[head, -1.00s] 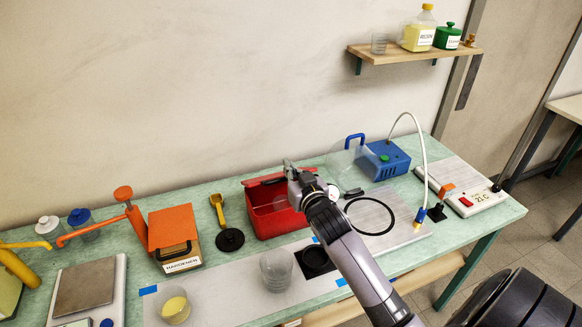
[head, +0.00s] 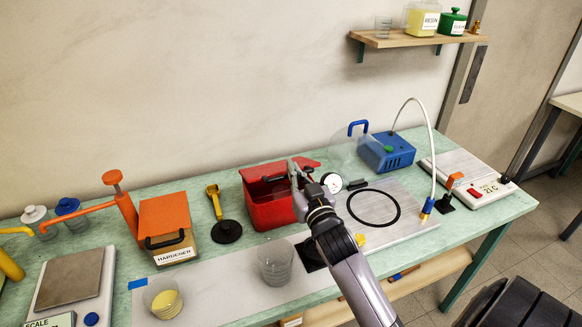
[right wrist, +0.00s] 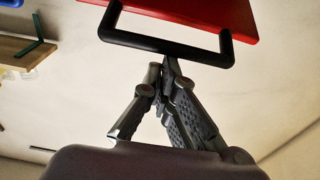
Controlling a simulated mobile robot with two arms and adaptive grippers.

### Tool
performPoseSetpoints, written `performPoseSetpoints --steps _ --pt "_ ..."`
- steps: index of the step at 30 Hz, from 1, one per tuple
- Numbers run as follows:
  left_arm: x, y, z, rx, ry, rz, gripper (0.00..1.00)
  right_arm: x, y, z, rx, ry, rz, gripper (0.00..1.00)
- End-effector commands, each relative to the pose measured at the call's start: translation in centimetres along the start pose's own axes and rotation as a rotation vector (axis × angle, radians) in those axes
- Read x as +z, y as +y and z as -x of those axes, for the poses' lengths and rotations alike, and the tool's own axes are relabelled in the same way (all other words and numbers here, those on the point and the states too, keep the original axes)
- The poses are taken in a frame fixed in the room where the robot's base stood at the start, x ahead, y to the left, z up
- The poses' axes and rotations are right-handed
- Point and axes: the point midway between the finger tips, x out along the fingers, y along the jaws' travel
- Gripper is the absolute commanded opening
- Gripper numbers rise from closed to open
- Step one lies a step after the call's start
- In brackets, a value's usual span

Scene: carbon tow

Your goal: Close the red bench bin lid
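The red bench bin (head: 270,212) stands open on the bench, left of my right arm in the head view. Its red lid (head: 256,171) is tilted up over the back of the bin, and the dark inside shows below it. My right gripper (head: 299,172) is at the lid's right part. In the right wrist view, the lid (right wrist: 205,12) is at the top with its black handle (right wrist: 165,45) below. The right gripper's fingertips (right wrist: 164,64) are together just below the handle bar, with nothing visible between them. Whether they touch the bar is unclear. My left gripper is out of view.
A hardener container (head: 168,228) and a black round stand with a yellow tool (head: 226,231) are left of the bin. A clear cup (head: 276,261) is in front. A metal plate with a black ring (head: 410,222) and a blue pump (head: 388,152) are to the right.

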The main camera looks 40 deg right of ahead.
Motion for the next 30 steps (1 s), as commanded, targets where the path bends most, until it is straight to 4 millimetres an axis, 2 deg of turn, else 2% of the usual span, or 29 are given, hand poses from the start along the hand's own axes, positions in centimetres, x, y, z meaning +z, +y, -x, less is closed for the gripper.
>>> performPoseSetpoints --steps 1,3,9,23,30 --pt "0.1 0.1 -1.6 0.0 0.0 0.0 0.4 1.3 0.0 0.4 0.001 0.017 -0.002 0.0" --pt "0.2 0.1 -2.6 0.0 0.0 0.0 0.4 1.8 0.0 0.8 0.002 0.04 -0.001 0.0" --pt "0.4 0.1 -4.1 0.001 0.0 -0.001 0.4 3.6 0.1 2.1 0.002 0.068 0.0 0.0" --pt "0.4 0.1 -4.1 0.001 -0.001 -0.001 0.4 3.9 0.1 2.4 0.001 0.069 0.001 0.0" --pt "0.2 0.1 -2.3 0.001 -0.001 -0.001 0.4 2.1 0.0 1.6 0.0 0.069 0.001 0.0"
